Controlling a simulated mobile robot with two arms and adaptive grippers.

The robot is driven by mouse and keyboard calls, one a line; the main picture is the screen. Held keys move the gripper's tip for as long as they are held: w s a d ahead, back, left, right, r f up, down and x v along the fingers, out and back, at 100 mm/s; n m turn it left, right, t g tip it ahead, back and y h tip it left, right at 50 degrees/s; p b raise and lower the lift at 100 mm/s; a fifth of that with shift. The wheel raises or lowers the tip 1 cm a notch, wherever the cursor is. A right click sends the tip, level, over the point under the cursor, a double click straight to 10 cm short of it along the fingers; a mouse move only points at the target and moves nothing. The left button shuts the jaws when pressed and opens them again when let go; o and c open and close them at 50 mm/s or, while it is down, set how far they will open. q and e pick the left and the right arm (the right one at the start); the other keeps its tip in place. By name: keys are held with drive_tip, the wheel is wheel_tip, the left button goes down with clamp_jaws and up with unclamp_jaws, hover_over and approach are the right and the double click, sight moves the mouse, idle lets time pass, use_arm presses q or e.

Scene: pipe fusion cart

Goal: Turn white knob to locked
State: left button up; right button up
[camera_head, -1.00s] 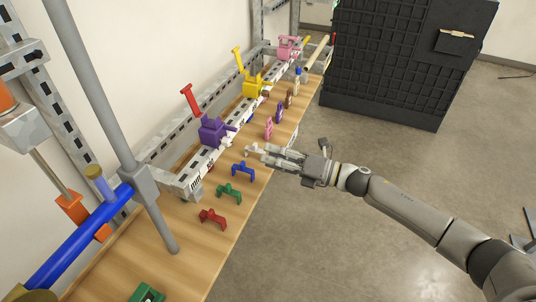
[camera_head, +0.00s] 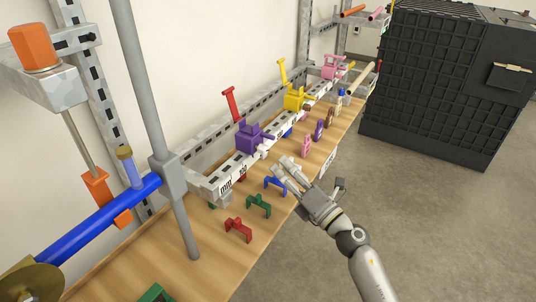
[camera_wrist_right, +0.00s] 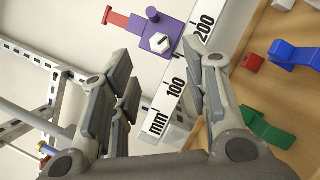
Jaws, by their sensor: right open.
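The white knob (camera_wrist_right: 160,42) is a small hexagonal piece on the face of the purple block (camera_wrist_right: 158,30), which sits on the ruled rail (camera_wrist_right: 175,95). In the head view the purple block (camera_head: 250,138) stands on the rail at the back of the wooden board, with a red handle (camera_head: 232,104) beside it. My right gripper (camera_head: 283,166) is open and empty, in front of the purple block and apart from it. In the right wrist view its fingers (camera_wrist_right: 160,75) spread either side of the rail, with the knob beyond the fingertips. My left gripper is out of view.
Red (camera_head: 238,229), green (camera_head: 259,204) and blue (camera_head: 275,185) clips stand on the wooden board (camera_head: 165,262) near my right gripper. A grey upright post (camera_head: 145,95) and blue bar (camera_head: 90,222) are at left. Yellow (camera_head: 294,98) and pink (camera_head: 334,67) blocks stand farther along.

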sight(266, 152)
drive_tip(key=x, duration=0.7)
drive_tip(key=shift+w+a+b, duration=0.2)
drive_tip(key=shift+b, duration=0.1)
clamp_jaws()
drive_tip(key=shift+r+p, duration=0.25)
drive_tip(key=shift+p, duration=0.45)
drive_tip(key=shift+m+h+p, duration=0.3)
drive_tip(key=shift+m+p, duration=0.3)
drive_tip(key=shift+p, duration=0.3)
drive_tip(key=shift+f, duration=0.2)
unclamp_jaws()
